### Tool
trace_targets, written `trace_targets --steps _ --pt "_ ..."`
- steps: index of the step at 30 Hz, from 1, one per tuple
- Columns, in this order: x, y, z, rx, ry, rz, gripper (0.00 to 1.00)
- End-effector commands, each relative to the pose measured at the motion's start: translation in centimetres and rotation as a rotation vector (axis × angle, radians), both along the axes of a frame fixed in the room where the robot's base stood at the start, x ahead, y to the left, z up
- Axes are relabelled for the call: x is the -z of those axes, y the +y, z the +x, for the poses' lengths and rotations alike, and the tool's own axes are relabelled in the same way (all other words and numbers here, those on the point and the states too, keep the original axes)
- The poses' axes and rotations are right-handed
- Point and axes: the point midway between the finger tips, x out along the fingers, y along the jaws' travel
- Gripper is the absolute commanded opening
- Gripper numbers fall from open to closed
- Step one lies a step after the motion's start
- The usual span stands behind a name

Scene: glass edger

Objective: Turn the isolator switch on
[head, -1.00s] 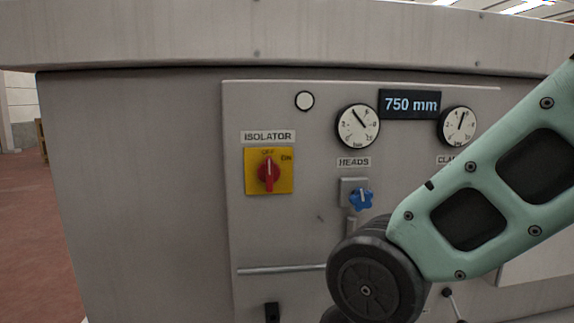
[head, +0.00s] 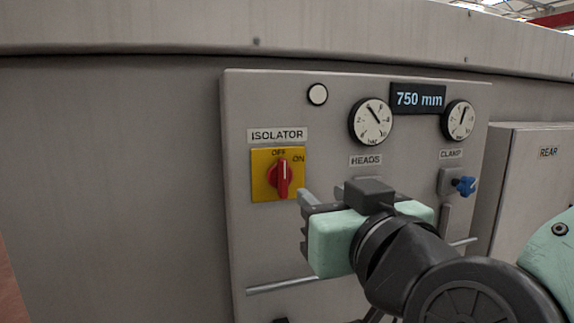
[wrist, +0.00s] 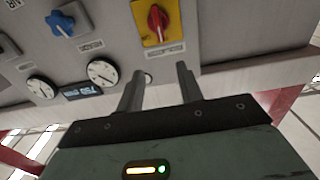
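The isolator switch is a red rotary knob (head: 283,178) on a yellow plate (head: 261,190) under the ISOLATOR label. The knob's grip stands upright, in line with the OFF mark; ON is at the plate's upper right. In the wrist view the red knob (wrist: 157,20) shows at the top, beyond the fingers. My gripper (head: 304,198) is just right of and slightly below the plate in the head view. In the wrist view its two fingers (wrist: 158,82) are apart with nothing between them. The knob is outside the fingers.
A round white lamp (head: 317,94), two dial gauges and a 750 mm display (head: 417,98) sit above on the panel. A blue CLAMP knob (head: 464,186) is at right. A metal rail (head: 270,288) runs below. My gripper hides the HEADS knob in the head view.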

Motion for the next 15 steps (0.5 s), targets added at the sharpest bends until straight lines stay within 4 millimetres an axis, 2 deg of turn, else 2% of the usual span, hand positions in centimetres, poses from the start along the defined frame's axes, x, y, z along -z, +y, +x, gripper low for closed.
trace_targets --steps 4,14,15 --pt "-0.6 0.4 1.5 0.001 0.005 -0.005 0.36" --pt "-0.5 1.4 5.1 -0.001 0.006 -0.005 0.36" --pt "-0.3 1.7 6.0 0.000 0.005 -0.001 0.36"
